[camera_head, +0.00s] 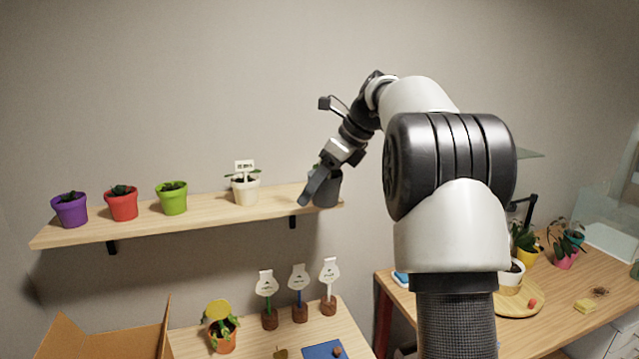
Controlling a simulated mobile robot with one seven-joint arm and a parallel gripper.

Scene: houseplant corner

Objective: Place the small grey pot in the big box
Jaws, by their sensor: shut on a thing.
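The small grey pot (327,190) is at the right end of the wall shelf, with a little green showing at its rim. My gripper (313,188) reaches down to it from the upper right and is shut on it; one dark finger shows on the pot's left side. The far finger is hidden. I cannot tell whether the pot's base still touches the shelf. An open cardboard box (110,343), which looks like the big box, is at the bottom left; only its upper flaps and walls show.
The wooden shelf (150,225) also holds purple (70,210), red (121,203), green (172,198) and white (244,187) pots. Below, a table holds label stands (299,295) and an orange pot (222,338). Another table with plants stands right.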

